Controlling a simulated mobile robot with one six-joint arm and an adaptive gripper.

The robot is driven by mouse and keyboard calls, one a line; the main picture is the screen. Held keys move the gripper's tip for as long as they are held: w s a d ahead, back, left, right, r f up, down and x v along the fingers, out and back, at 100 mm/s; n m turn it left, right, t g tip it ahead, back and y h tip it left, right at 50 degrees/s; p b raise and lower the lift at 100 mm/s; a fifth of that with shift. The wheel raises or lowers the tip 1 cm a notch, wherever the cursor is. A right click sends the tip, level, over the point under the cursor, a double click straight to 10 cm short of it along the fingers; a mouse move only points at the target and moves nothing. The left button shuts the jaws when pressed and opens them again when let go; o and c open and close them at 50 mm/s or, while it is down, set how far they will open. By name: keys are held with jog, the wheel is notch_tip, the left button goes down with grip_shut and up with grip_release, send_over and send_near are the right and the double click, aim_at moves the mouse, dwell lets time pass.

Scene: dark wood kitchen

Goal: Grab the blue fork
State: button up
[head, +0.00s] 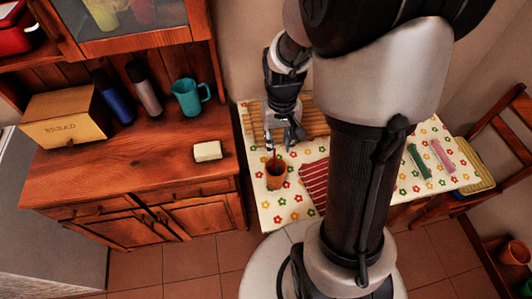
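My gripper (279,138) points down over the flowered table, just above a terracotta-coloured cup (275,177). Thin utensil shapes, one of them reddish, stand up from the cup to the gripper's fingers. A small bluish bit shows at the left finger, but I cannot tell whether it is the blue fork or part of the gripper. No blue fork can be made out clearly. The fingers are too small in view to tell whether they are open or shut, or whether they touch a utensil.
The flowered tablecloth (285,212) carries a red striped cloth (314,185), a slatted wooden board (315,123), and green (419,162) and pink (442,156) items at the right. A wooden cupboard (130,170) with a teal jug (187,97) stands left. A chair (505,135) stands right.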

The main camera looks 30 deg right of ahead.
jog(key=b, duration=0.3)
send_over(278, 170)
notch_tip(278, 170, down, 11)
jog(key=shift+a+r, duration=0.1)
jog(key=shift+a, duration=0.05)
notch_tip(278, 170, down, 5)
jog(key=shift+f+b, duration=0.15)
jog(key=shift+b, duration=1.1)
grip_shut()
